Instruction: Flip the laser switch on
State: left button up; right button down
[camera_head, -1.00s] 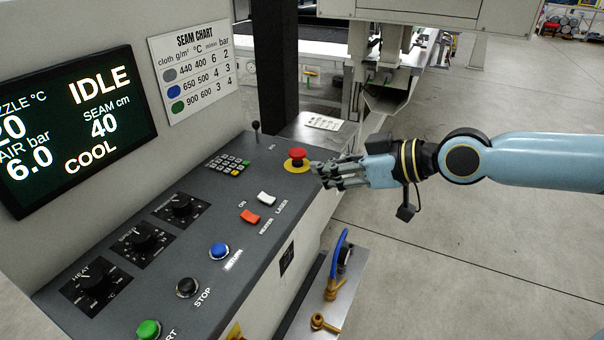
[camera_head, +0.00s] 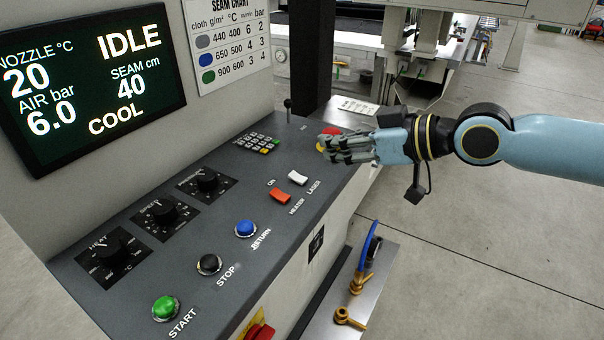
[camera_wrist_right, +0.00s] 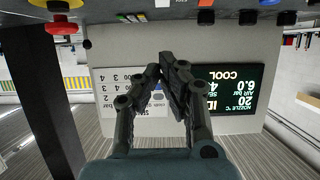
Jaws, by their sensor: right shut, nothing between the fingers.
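The laser switch (camera_head: 298,177) is a small white rocker on the sloped grey panel, beside the printed word LASER. I cannot tell which way it is tipped. The orange-red heater switch (camera_head: 280,196) sits just nearer, with the word ON by the pair's far side. My right gripper (camera_head: 328,149) reaches in from the right, above the panel's far right part. Its fingers are together and empty, beyond the laser switch and apart from it. They partly cover the red stop button (camera_head: 331,131) in the head view. The fingers also show in the wrist view (camera_wrist_right: 168,70). My left gripper is out of view.
The panel also holds a blue return button (camera_head: 246,229), a black stop button (camera_head: 209,264), a green start button (camera_head: 165,308), dials and a keypad (camera_head: 257,143). A display (camera_head: 90,85) reads IDLE and COOL. A small black lever (camera_head: 288,109) stands upright at the back.

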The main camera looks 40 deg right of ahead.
jog(key=b, duration=0.1)
send_over(301, 177)
jog(key=s, duration=0.1)
jog(key=shift+s+d+f, duration=0.1)
jog(key=shift+d+f, duration=0.05)
jog(key=shift+f, duration=0.4)
jog(key=shift+d+f, duration=0.15)
jog(key=shift+f, duration=0.4)
jog(key=shift+w+a+f, duration=0.1)
jog(key=shift+w+f, duration=0.1)
jog(key=shift+f, duration=0.4)
jog(key=shift+w+a+f, duration=0.1)
jog(key=shift+w+f, duration=0.05)
jog(key=shift+f, duration=0.4)
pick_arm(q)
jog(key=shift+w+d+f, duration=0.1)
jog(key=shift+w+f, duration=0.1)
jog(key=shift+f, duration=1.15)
pick_arm(e)
jog(key=shift+w+f, duration=0.2)
jog(key=shift+f, duration=0.45)
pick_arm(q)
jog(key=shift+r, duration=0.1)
